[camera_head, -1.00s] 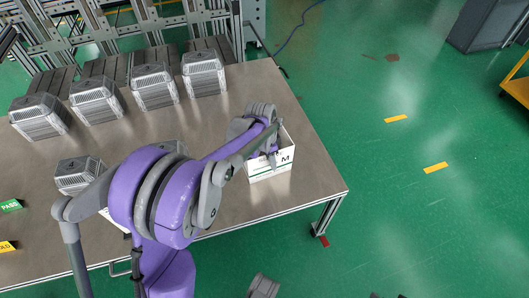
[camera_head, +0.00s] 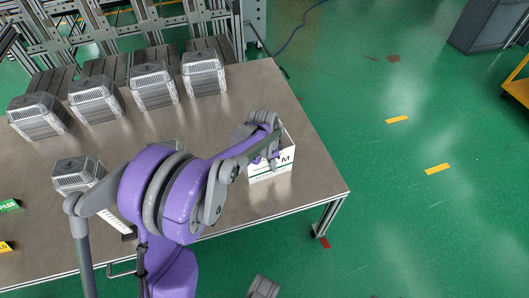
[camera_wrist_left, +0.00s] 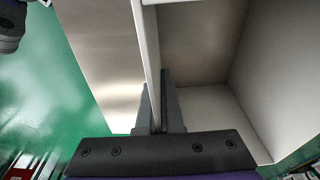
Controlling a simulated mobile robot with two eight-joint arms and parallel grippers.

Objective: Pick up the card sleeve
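The card sleeve appears to be the white open-topped box (camera_head: 271,172) with green and dark print, standing upright near the table's right end. In the left wrist view one of its white walls (camera_wrist_left: 146,35) runs between my fingers, and its inside shows to the right. My left gripper (camera_wrist_left: 160,105) has one finger outside and one inside this wall, close together, and looks shut on it. In the head view my left wrist hides the gripper and part of the box.
The metal table (camera_head: 225,205) carries a row of grey ribbed housings (camera_head: 152,85) at the back and another housing (camera_head: 78,174) at the left. A green PASS sign (camera_head: 9,206) and a yellow sign (camera_head: 6,247) stand at the left edge. Green floor (camera_head: 400,220) lies beyond the right edge.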

